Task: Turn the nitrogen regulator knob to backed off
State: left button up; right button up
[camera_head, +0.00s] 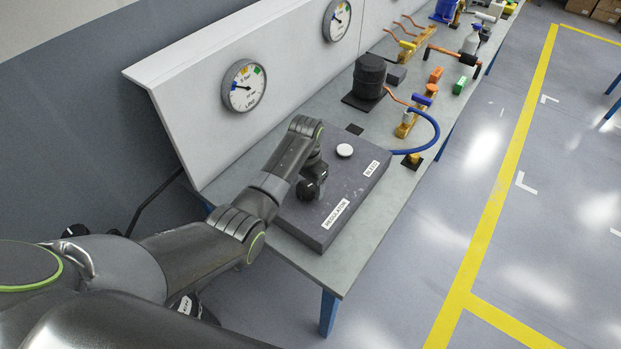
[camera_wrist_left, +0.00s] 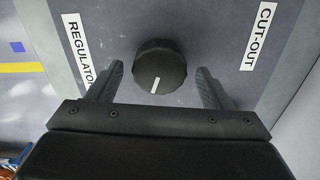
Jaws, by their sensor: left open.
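The regulator knob (camera_wrist_left: 159,67) is a black round knob with a white pointer line, seen in the left wrist view between the REGULATOR label (camera_wrist_left: 77,47) and the CUT-OUT label (camera_wrist_left: 256,36). Its pointer line lies toward my gripper, tilted slightly left. My left gripper (camera_wrist_left: 160,76) is open, with one finger on each side of the knob and visible gaps to both. In the head view my left gripper (camera_head: 310,188) is over the dark grey panel box (camera_head: 318,235), near its REGULATOR label, and mostly hides the knob. My right gripper does not show.
A white round button (camera_head: 345,150) and a BLEED label (camera_head: 371,168) are on the same box. Two gauges, one nearer (camera_head: 244,86), hang on the sloped backboard. A black compressor (camera_head: 369,76) and blue hose (camera_head: 434,125) stand farther along the bench. The floor at right is open.

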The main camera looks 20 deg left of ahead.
pick_arm(q)
jog(key=shift+f, duration=0.15)
jog(key=shift+s, duration=0.15)
jog(key=shift+c, duration=1.3)
jog(key=c, duration=0.7)
jog(key=shift+n, duration=0.3)
